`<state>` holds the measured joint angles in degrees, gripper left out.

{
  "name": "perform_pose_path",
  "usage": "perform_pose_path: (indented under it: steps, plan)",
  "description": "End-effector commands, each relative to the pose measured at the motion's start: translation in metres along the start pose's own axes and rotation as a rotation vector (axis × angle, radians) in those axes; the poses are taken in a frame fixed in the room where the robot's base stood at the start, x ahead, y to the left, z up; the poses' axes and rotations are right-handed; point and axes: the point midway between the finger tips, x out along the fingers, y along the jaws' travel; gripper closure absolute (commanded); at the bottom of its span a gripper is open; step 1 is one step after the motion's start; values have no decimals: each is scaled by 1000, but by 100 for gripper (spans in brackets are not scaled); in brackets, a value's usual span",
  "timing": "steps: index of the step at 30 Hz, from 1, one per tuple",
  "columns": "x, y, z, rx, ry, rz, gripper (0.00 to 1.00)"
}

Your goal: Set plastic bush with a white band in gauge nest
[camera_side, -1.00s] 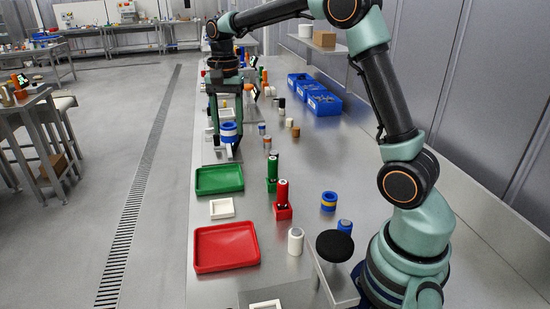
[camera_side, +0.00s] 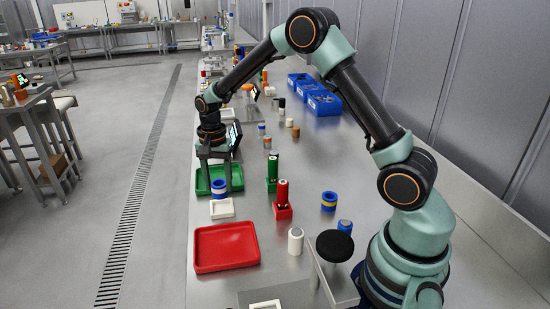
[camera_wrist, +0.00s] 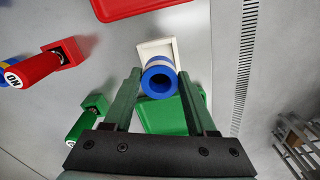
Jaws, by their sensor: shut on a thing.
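The plastic bush (camera_side: 218,184) is a short blue ring with a white band. My gripper (camera_side: 220,189) is shut on it and holds it roughly upright. In the wrist view the bush (camera_wrist: 160,87) sits between the tips of my green fingers (camera_wrist: 159,78), its open bore facing the camera. A small white square nest (camera_side: 222,212) stands on the bench just in front of the bush. In the wrist view the white nest (camera_wrist: 146,47) is partly hidden behind the bush. The bush overlaps the nest's far edge in view; I cannot tell the gap in height.
A green tray (camera_side: 201,190) lies behind the nest and a red tray (camera_side: 227,262) in front. Green (camera_side: 272,170) and red (camera_side: 282,195) upright cylinders in holders stand to the right. A blue-and-yellow ring (camera_side: 329,201) and a white cylinder (camera_side: 295,241) stand further right.

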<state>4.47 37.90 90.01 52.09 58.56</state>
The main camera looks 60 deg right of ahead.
Motion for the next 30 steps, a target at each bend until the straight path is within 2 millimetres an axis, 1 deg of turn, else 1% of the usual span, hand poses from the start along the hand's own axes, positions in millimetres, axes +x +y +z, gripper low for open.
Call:
perform_pose_path:
  steps: [5,9,12,15,22,26,27,28,29,30]
  plan:
    - [13,0,0,0,-1,2,100]
    - [34,1,0,0,-2,3,100]
    - [45,0,0,0,-1,1,100]
    - [49,0,0,0,0,0,100]
    - [49,0,0,0,0,-1,100]
    - [52,0,0,0,0,0,100]
    - [52,0,0,0,0,0,28]
    - [52,0,0,0,0,0,16]
    - [52,0,0,0,0,0,13]
    - [52,0,0,0,0,0,13]
